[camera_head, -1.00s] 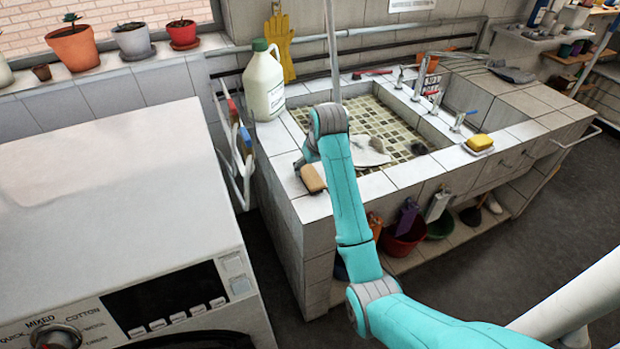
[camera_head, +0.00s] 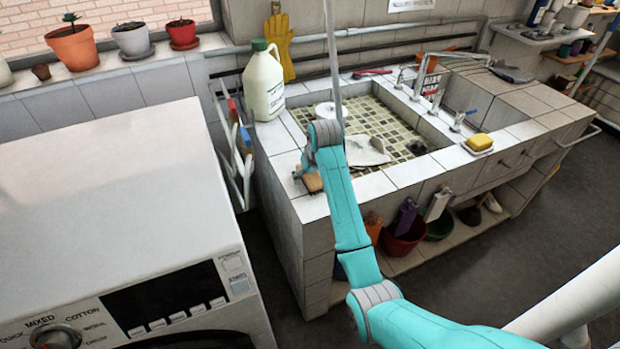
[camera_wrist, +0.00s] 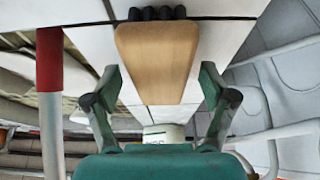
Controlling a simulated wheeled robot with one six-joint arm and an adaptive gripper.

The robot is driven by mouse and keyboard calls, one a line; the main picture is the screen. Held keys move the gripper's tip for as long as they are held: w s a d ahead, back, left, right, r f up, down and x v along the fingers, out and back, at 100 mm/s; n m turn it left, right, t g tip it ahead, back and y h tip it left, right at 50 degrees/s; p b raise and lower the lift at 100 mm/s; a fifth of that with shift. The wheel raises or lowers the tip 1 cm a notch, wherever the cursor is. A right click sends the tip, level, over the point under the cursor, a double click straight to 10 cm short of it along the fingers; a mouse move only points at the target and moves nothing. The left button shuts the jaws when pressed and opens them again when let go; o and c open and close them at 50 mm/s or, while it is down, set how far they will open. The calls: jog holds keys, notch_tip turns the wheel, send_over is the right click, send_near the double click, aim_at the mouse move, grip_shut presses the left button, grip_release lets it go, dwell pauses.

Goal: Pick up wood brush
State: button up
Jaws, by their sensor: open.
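The wood brush (camera_wrist: 156,62) lies on the white tiled rim of the sink, its flat wooden face toward the wrist camera and its dark bristles showing at the top edge. In the head view the brush (camera_head: 312,183) is partly hidden behind my arm, near the sink's front left corner. My gripper (camera_wrist: 160,98) is open in the wrist view, with one green finger on each side of the brush's lower end. In the head view my gripper is mostly hidden behind my wrist.
A white jug (camera_head: 263,82) stands on the rim behind the brush. The sink basin (camera_head: 395,122) holds a grey-white cloth (camera_head: 366,150). A washing machine (camera_head: 110,200) is at the left. A yellow sponge (camera_head: 479,141) lies on the right rim.

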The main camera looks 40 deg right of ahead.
jog(key=shift+f, duration=0.15)
jog(key=c, duration=1.3)
jog(key=shift+c, duration=0.2)
notch_tip(320, 180, up, 11)
jog(key=shift+f, duration=0.2)
